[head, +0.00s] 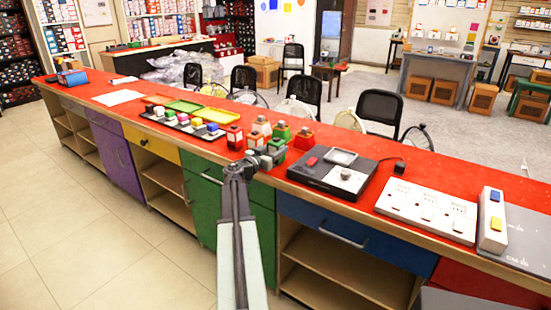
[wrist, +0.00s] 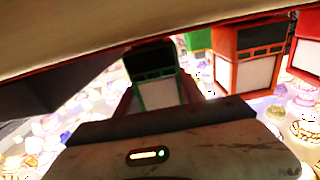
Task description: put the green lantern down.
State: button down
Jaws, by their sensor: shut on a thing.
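My gripper (head: 266,157) is at the counter's front edge, shut on a green lantern (head: 278,146). In the wrist view the held green lantern (wrist: 152,72) stands roughly upright beyond the gripper body, its lower part hidden by my gripper. Whether its base touches the counter or hangs just above it, I cannot tell. A second green lantern (head: 281,131) stands behind it on the counter.
On the red counter (head: 350,144), an orange lantern (head: 262,125) and red lanterns (head: 303,138) (head: 234,137) stand close by. A black-and-grey device (head: 331,174) lies to the right. A tray of coloured blocks (head: 184,121) lies to the left.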

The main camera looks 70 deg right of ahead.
jog(key=shift+r, duration=0.15)
jog(key=shift+f, duration=0.3)
jog(key=c, duration=0.7)
grip_release()
jog(key=shift+r, duration=0.1)
